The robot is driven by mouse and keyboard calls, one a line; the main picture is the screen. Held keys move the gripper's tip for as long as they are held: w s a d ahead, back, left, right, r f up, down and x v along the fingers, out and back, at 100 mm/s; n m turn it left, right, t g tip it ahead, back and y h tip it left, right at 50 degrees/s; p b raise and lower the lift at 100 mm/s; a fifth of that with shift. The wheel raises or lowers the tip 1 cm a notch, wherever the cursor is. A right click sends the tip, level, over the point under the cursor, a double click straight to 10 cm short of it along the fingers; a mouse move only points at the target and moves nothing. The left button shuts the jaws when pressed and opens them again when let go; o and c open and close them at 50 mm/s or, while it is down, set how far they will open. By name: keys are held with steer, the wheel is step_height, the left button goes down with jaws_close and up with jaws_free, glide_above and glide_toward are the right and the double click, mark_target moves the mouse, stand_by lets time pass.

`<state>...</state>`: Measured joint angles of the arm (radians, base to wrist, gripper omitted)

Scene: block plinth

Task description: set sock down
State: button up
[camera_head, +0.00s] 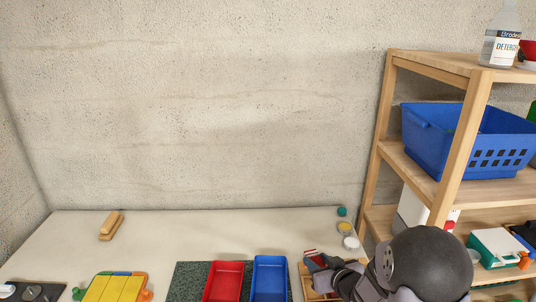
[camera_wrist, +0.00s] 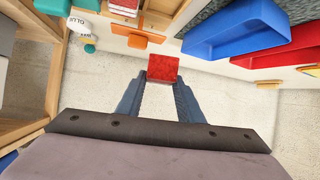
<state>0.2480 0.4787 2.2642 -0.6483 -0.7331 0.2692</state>
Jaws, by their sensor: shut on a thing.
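My gripper (camera_head: 313,260) is low over the right part of the table, above or beside a light wooden tray (camera_head: 304,283). In the wrist view its two fingers (camera_wrist: 160,88) are shut on a red, squarish piece, which I take to be the sock (camera_wrist: 162,68). The sock is at the fingertips, with pale surface behind it. In the head view a small red and white patch shows at the fingers, partly hidden by the gripper. I cannot tell whether the sock touches anything below.
A blue tray (camera_head: 270,278) and a red tray (camera_head: 224,281) stand left of the gripper on a dark speckled mat (camera_head: 187,282). Small round items, one white (camera_head: 351,243), stand behind it. A wooden shelf (camera_head: 440,190) rises at right. The table's back middle is clear.

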steer(key=s+a+f+n+g+y, duration=0.1)
steer(key=s+a+n+g+y, duration=0.4)
steer(key=s+a+n+y, duration=0.5)
steer(key=s+f+g+h, duration=0.2)
steer(key=s+f, duration=0.2)
steer(key=s, duration=0.1)
steer(key=s+d+f+m+t+h, duration=0.1)
steer(key=s+d+f+m+t, duration=0.1)
steer(key=d+f, duration=0.35)
steer(key=s+a+r+n+g+y+b, duration=0.1)
steer(key=a+r+n+g, duration=0.15)
steer(key=a, duration=0.85)
steer(key=s+a+r+n+g+b, duration=0.15)
steer(key=a+n+g, duration=0.25)
steer(key=a, duration=0.7)
steer(key=s+a+r+n+g+y+b, duration=0.1)
steer(key=s+a+n+g, duration=0.2)
steer(key=a, duration=0.7)
steer(key=w+a+r+m+t, duration=0.1)
steer(key=w+r+m+t, duration=0.1)
steer(key=w, duration=0.5)
steer(key=w+a+r+m+t, duration=0.2)
steer(key=w+m+t, duration=0.2)
steer(key=w, duration=0.3)
steer(key=shift+w+a+r+t, duration=0.2)
steer(key=shift+r+t, duration=0.2)
steer(key=shift+t, duration=0.35)
